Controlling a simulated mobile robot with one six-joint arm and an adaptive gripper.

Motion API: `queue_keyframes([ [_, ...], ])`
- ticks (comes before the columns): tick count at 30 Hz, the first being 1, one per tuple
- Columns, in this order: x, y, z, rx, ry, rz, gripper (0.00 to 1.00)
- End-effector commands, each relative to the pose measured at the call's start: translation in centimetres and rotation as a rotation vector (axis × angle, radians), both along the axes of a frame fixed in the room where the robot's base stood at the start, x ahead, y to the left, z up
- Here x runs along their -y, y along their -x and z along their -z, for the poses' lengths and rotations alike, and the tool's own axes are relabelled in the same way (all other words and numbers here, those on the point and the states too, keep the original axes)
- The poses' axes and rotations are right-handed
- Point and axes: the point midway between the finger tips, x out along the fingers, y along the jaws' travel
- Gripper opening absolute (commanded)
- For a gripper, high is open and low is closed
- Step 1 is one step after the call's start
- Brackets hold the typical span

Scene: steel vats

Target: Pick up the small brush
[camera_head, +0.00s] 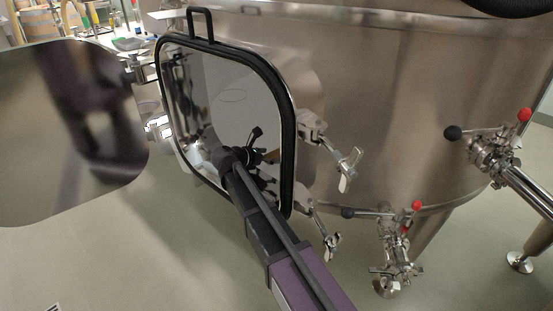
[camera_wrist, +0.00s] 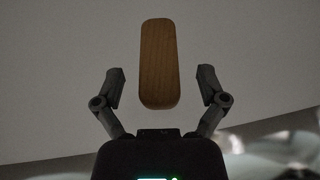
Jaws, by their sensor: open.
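In the wrist view, the small brush (camera_wrist: 158,64) shows as a long, rounded brown wooden piece on a pale grey surface. No bristles are visible. My gripper (camera_wrist: 160,85) is open, with one finger on each side of the brush's lower half and a visible gap on both sides. I cannot tell how far the fingertips are above the surface. In the head view, my gripper (camera_head: 258,142) is inside the square opening of the steel vat. The brush cannot be made out there.
The opening has a black-sealed frame (camera_head: 290,125) close around my arm. The large steel vat (camera_head: 390,100) fills the right side. Clamps (camera_head: 345,170) and valves with red and black knobs (camera_head: 395,235) stick out beside the opening. A polished steel panel (camera_head: 60,130) stands at left.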

Motion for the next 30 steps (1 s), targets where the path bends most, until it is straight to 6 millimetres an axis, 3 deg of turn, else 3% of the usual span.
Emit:
queue_keyframes([
  [7,1.31,-1.24,0.81,0.001,-0.001,0.0,0.91],
  [23,1.36,-1.25,0.76,0.0,0.0,0.0,0.91],
  [24,1.36,-1.25,0.76,0.0,0.0,0.0,0.88],
  [26,1.36,-1.26,0.76,0.0,0.0,0.0,0.71],
  [30,1.36,-1.26,0.76,0.0,0.0,0.0,0.29],
])
